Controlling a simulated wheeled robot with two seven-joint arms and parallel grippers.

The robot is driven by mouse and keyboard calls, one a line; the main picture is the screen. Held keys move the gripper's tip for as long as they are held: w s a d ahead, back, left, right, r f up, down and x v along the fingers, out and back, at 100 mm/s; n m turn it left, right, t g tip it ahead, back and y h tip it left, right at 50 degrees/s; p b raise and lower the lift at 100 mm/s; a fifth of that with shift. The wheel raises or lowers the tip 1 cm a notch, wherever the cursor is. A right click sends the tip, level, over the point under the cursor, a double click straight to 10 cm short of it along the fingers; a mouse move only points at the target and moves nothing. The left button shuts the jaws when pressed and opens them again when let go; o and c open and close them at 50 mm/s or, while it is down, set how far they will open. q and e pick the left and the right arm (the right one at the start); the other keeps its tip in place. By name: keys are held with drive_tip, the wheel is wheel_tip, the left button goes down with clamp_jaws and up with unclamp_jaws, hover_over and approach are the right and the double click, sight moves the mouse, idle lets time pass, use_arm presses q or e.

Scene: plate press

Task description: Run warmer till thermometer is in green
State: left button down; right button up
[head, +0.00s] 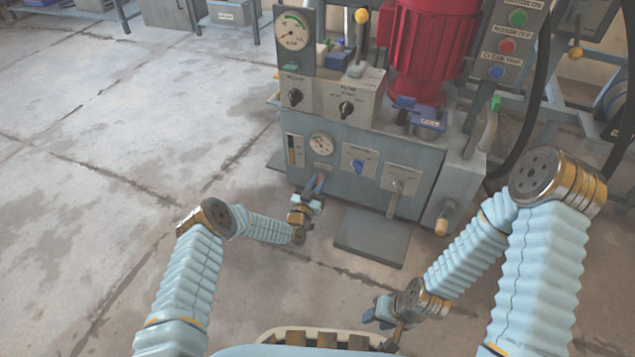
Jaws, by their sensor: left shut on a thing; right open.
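The grey machine cabinet (375,140) stands ahead of me. On its front left are a narrow upright gauge strip (295,151) and a round white dial (321,146); their readings are too small to tell. My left gripper (316,186) is shut on a small control just below the dial, mostly hidden by the fingers. Higher up, a larger round gauge (293,31) has a green arc and a red needle that points lower left, away from the green. My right gripper (378,314) is open and empty, low in front of my body, away from the machine.
The front also carries a blue knob (357,166) and a grey lever (394,198). Black knobs (346,109) sit above, with a red motor (433,50) and a button box (508,43) behind. A dark plate (372,236) lies on the floor. The left floor is clear.

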use_arm(q)
drive_tip(key=shift+f+t+h, duration=0.2)
drive_tip(key=shift+t+h, duration=0.1)
drive_tip(key=shift+t, duration=0.4)
drive_tip(key=c, duration=1.1)
unclamp_jaws()
drive_tip(key=p+v, duration=0.1)
drive_tip(key=v, duration=0.4)
drive_tip(key=r+p+v, duration=0.1)
drive_tip(key=p+v, duration=0.1)
drive_tip(key=v, duration=0.4)
drive_tip(key=r+p+v, duration=0.1)
drive_tip(key=v, duration=0.4)
drive_tip(key=shift+s+a, duration=0.15)
drive_tip(key=shift+s, duration=0.45)
